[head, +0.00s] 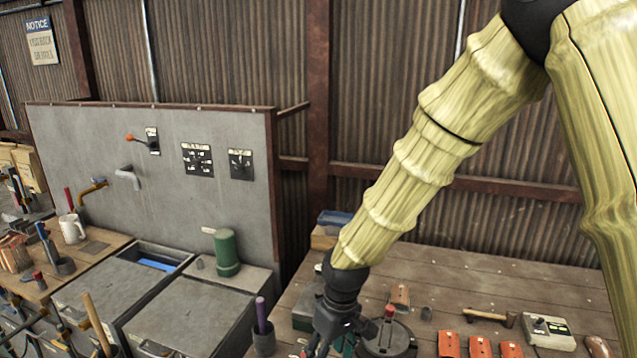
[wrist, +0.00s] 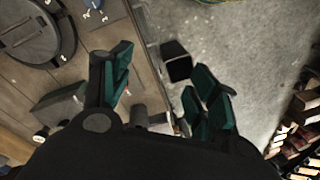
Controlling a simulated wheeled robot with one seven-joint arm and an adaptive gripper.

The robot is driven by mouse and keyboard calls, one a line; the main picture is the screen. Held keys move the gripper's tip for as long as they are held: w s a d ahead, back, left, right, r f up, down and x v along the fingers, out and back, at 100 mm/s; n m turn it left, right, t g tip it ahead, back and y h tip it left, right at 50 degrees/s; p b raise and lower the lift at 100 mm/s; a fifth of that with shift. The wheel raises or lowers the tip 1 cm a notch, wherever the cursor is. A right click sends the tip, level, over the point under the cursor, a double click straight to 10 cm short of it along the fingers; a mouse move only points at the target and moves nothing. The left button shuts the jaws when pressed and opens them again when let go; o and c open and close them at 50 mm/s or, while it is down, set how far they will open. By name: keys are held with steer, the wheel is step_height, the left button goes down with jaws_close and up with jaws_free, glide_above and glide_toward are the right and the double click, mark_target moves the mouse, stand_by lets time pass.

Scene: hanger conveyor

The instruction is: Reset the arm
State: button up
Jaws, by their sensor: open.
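My gripper (head: 335,335) hangs at the end of my arm, over the left part of the wooden workbench (head: 480,284) in the head view. In the wrist view my gripper (wrist: 160,95) has its green-padded fingers spread wide apart, with nothing between them. Below it are the bench edge and the grey floor (wrist: 205,40). A round dark pot-like object with a lid (head: 388,338) stands on the bench just right of my gripper. It also shows at upper left in the wrist view (wrist: 30,30).
A grey panel (head: 90,150) with a lever and switches stands behind metal-topped cabinets (head: 185,310) at left. A green cylinder (head: 226,252) stands there. Several orange-red pieces (head: 480,346), a hammer (head: 490,316) and a control box (head: 548,332) lie on the bench at right.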

steer(key=s+d+f+m+b, duration=0.2)
steer(key=s+d+f, duration=0.15)
steer(key=f, duration=0.65)
steer(key=s+d+f+m+y+b, duration=0.1)
steer(key=s+d+f+b, duration=0.3)
steer(key=f, duration=0.6)
steer(key=s+d+f+m, duration=0.2)
steer(key=s+f, duration=0.3)
steer(key=f, duration=0.5)
steer(key=s+d+f+m+h+b, duration=0.1)
steer(key=s+d+f+b, duration=0.1)
steer(key=s+d+f, duration=0.3)
steer(key=s+d+f+m+h+b, duration=0.1)
steer(key=s+d+f+m+b, duration=0.1)
steer(key=s+d+f, duration=0.3)
steer(key=shift+s+d+f+t+b, duration=0.35)
steer(key=shift+s+f, duration=1.3)
steer(key=shift+s, duration=1.1)
